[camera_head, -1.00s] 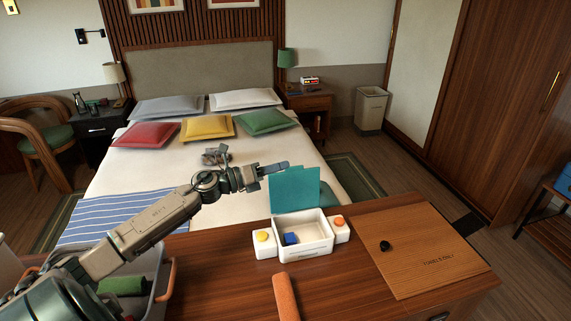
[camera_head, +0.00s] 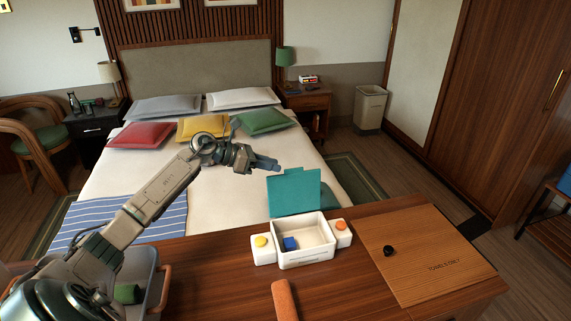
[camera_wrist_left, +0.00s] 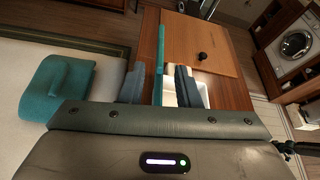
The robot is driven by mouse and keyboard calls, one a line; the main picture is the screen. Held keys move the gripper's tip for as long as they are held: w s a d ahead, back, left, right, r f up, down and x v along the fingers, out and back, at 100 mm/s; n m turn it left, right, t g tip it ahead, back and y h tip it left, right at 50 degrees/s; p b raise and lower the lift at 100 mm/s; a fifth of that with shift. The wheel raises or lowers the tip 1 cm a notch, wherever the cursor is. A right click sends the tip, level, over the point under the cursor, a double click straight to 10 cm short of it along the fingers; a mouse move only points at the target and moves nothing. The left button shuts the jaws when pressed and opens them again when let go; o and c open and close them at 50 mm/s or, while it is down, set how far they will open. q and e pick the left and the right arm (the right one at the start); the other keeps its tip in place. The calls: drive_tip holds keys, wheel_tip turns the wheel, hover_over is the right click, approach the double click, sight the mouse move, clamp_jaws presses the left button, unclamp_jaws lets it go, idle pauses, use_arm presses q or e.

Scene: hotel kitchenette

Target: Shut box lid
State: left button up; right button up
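The white box (camera_head: 305,257) stands on the wooden desk. Its teal lid (camera_head: 294,192) is open and stands upright at the back edge. My left gripper (camera_head: 274,165) is just above and behind the lid's upper left corner. In the left wrist view my left gripper (camera_wrist_left: 160,84) has its two fingers apart, and the lid (camera_wrist_left: 160,55) shows edge-on in the gap between them. I cannot tell whether a finger touches the lid. My right gripper is not in view.
White blocks with a yellow button (camera_head: 261,241) and an orange button (camera_head: 341,226) flank the box. An orange cylinder (camera_head: 284,300) lies in front. A wooden board (camera_head: 435,260) with a black knob (camera_head: 388,250) is at the right. A grey bin (camera_head: 153,275) is at the left.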

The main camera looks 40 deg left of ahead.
use_arm(q)
drive_tip(key=p+x, duration=0.1)
drive_tip(key=x, duration=0.2)
drive_tip(key=shift+w+d+r, duration=0.1)
drive_tip(key=shift+w+d, duration=0.05)
drive_tip(key=shift+d, duration=0.1)
drive_tip(key=shift+p+x, duration=0.3)
drive_tip(key=shift+x, duration=0.5)
clamp_jaws()
